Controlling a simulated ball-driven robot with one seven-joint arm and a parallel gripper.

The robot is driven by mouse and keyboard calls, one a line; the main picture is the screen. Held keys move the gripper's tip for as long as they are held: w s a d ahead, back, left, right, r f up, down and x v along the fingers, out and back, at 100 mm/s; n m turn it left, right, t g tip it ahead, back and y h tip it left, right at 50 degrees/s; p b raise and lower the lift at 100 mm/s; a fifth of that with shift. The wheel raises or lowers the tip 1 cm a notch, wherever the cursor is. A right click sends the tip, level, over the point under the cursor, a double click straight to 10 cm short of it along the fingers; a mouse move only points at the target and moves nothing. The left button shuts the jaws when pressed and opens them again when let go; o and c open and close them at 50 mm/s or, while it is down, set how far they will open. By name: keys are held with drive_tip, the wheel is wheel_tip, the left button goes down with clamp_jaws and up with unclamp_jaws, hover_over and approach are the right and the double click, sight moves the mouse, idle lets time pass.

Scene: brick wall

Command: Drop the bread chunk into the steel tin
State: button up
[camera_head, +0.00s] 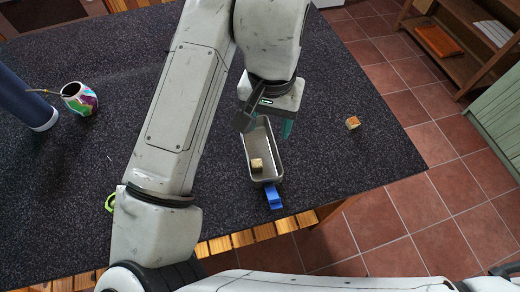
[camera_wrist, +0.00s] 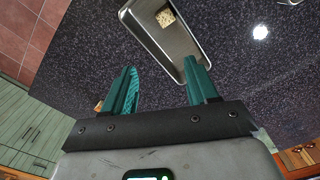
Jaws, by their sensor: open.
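The steel tin (camera_head: 276,160) is a long, narrow loaf-shaped tin on the dark speckled table. A small tan bread chunk (camera_head: 257,165) lies inside it, toward its near end. In the wrist view, the tin (camera_wrist: 150,38) is at the top with the chunk (camera_wrist: 165,17) in it. My gripper (camera_head: 287,128) hangs by the tin's far right side, and part of the tin is hidden behind my wrist. In the wrist view, my gripper (camera_wrist: 161,66) has its teal fingers wide apart with nothing between them.
A small orange-brown cube (camera_head: 352,122) lies on the table right of the tin. A blue object (camera_head: 273,197) is at the tin's near end by the table edge. A colourful cup (camera_head: 79,98) and a dark blue cylinder (camera_head: 25,100) are at left.

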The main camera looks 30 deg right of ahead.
wheel_tip(320, 180, up, 10)
idle(0.4)
drive_tip(key=shift+r, duration=0.1)
idle(0.4)
